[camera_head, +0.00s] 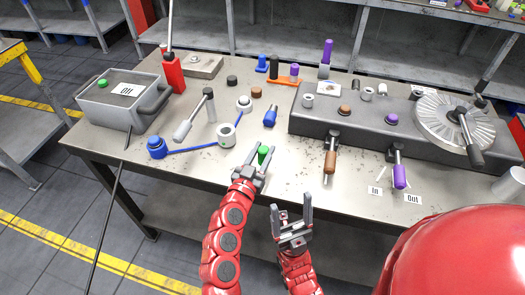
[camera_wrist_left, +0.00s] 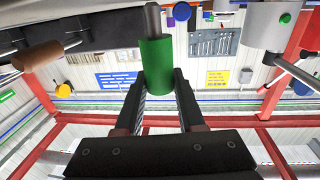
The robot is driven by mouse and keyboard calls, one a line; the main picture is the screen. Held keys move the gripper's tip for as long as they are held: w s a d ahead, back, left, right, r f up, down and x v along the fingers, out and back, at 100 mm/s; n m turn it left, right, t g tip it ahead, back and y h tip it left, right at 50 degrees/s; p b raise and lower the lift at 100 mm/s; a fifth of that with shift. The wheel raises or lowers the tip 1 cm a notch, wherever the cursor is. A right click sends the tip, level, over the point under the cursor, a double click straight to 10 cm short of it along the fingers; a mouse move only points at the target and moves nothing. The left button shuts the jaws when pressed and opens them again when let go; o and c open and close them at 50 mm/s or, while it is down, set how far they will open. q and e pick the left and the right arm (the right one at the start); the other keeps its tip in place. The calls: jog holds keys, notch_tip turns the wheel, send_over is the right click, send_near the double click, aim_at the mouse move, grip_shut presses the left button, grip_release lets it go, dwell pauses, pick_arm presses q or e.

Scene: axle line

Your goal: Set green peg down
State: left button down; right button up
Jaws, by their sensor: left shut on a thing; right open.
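The green peg (camera_head: 263,152) is held between the fingertips of my left gripper (camera_head: 256,162), over the front middle of the table. In the left wrist view the green peg (camera_wrist_left: 156,68) stands between the two fingers (camera_wrist_left: 158,88), with a narrower grey stem at its upper end. The frames do not clearly show whether the peg touches the table. My right gripper (camera_head: 291,222) is open and empty, in front of the table's near edge.
A long grey machine block (camera_head: 365,135) with brown and purple handles is at right. A grey box (camera_head: 118,104) is at left. Bare tabletop (camera_head: 285,180) lies right of the left gripper.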

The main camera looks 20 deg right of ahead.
pick_arm(q)
jog(key=c, duration=0.6)
grip_release()
jog(key=shift+w+f, duration=0.15)
jog(key=shift+o, duration=0.4)
jog(key=shift+r+p, duration=0.35)
jog(key=shift+p, duration=0.05)
jog(key=b+v, duration=0.3)
jog(key=v, duration=0.9)
jog(key=shift+f, duration=0.15)
jog(key=shift+a, duration=0.15)
